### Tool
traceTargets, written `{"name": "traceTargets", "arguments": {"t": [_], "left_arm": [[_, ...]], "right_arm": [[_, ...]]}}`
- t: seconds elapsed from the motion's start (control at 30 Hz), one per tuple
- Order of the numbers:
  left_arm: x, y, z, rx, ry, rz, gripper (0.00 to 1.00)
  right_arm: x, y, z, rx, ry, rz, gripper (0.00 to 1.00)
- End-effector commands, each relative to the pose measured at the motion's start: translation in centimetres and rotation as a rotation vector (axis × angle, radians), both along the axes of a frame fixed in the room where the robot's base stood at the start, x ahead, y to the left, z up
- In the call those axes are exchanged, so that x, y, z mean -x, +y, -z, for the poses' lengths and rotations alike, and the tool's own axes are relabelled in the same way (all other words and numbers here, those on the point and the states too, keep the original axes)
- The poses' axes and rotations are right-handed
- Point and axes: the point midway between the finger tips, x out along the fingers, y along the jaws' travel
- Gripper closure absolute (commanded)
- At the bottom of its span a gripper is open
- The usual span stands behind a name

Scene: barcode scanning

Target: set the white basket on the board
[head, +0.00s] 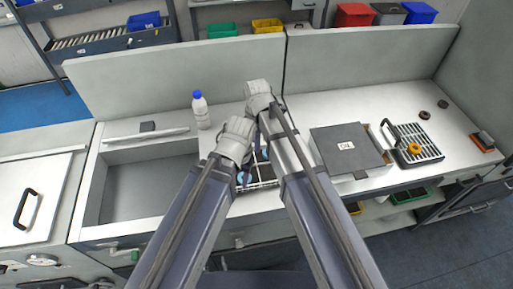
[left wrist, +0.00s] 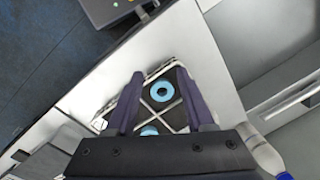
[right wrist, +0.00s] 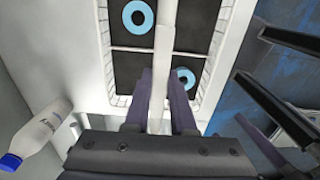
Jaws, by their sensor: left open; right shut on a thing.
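The white basket (head: 263,185) is a wire-walled tray on the counter, largely hidden by my arms in the head view. It holds dark plates with blue rings (right wrist: 138,17). In the right wrist view, my right gripper (right wrist: 160,85) is shut on a white bar across the basket (right wrist: 107,55). In the left wrist view, my left gripper (left wrist: 160,85) is open over the basket (left wrist: 152,73), its fingers apart on either side of a blue ring. A flat dark grey board (head: 345,150) with a white label lies right of the basket.
A white bottle with a blue cap (head: 201,110) stands left of my grippers. An open sink-like recess (head: 148,185) is farther left. A black slotted rack (head: 418,142) with an orange ring is at right, with small dark pieces beyond it. A low panel backs the counter.

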Motion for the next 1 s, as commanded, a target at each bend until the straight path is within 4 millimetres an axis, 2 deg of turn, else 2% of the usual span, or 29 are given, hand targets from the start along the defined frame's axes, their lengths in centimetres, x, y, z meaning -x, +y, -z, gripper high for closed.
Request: {"name": "traceTargets", "arguments": {"t": [0.57, 0.6, 0.83, 1.0], "left_arm": [[0.0, 0.0, 1.2, 0.0, 0.0, -0.001, 0.47], [0.0, 0.0, 1.2, 0.0, 0.0, -0.001, 0.47], [0.0, 0.0, 1.2, 0.0, 0.0, -0.001, 0.47], [0.0, 0.0, 1.2, 0.0, 0.0, -0.001, 0.47]], "right_arm": [[0.0, 0.0, 1.2, 0.0, 0.0, 0.0, 1.0], [0.0, 0.0, 1.2, 0.0, 0.0, 0.0, 0.73], [0.0, 0.0, 1.2, 0.0, 0.0, 0.0, 0.47], [0.0, 0.0, 1.2, 0.0, 0.0, 0.0, 0.47]]}}
